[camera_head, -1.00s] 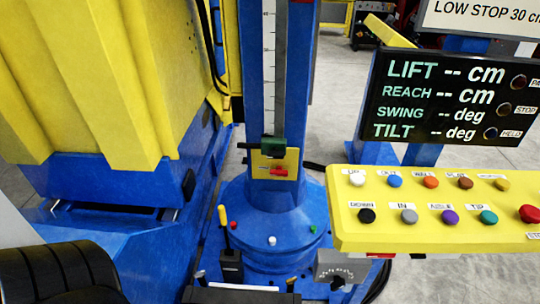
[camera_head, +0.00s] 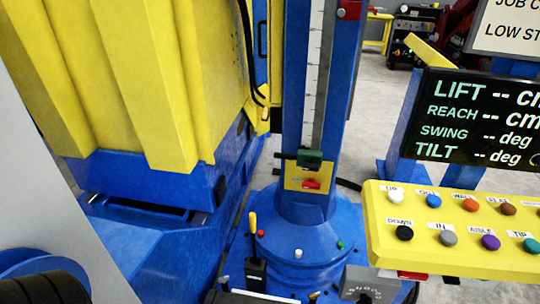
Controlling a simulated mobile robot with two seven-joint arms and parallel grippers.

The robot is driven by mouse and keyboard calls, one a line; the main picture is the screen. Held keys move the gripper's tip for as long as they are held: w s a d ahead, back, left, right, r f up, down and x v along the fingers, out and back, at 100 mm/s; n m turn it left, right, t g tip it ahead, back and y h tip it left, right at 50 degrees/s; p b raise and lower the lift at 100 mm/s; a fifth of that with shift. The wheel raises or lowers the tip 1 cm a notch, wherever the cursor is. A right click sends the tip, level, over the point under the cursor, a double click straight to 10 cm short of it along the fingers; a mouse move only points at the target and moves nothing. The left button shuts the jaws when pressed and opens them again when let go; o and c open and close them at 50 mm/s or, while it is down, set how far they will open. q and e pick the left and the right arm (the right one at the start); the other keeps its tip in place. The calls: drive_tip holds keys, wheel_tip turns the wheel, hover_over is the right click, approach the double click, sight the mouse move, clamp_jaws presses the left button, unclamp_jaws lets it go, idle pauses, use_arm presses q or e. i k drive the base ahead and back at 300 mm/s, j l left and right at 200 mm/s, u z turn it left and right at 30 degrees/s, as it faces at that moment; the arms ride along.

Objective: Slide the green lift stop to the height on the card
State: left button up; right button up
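The green lift stop (camera_head: 309,159) sits low on the blue upright column (camera_head: 295,80), just above a yellow plate with a red part (camera_head: 312,184). A pale scale strip (camera_head: 314,70) runs up the column above it; its numbers are too small to read now. A dark bar sticks out to the left of the stop. The white card (camera_head: 512,28) at the top right is cut off by the picture edge and shows "LOW ST"; the earlier frame reads "LOW STOP 30 cm". Neither of my grippers is in view.
A black display (camera_head: 480,120) shows dashes for lift and the other values. A yellow button panel (camera_head: 455,250) stands at the right. A red block (camera_head: 349,10) is high on the column. A yellow-handled lever (camera_head: 253,230) stands at the base. Yellow-and-blue machinery fills the left.

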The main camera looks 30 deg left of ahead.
sight(305, 154)
drive_tip(key=i+j+u, duration=0.1)
drive_tip(key=u, duration=0.3)
drive_tip(key=i+j+u, duration=0.1)
drive_tip(key=u, duration=0.25)
drive_tip(key=i, duration=0.05)
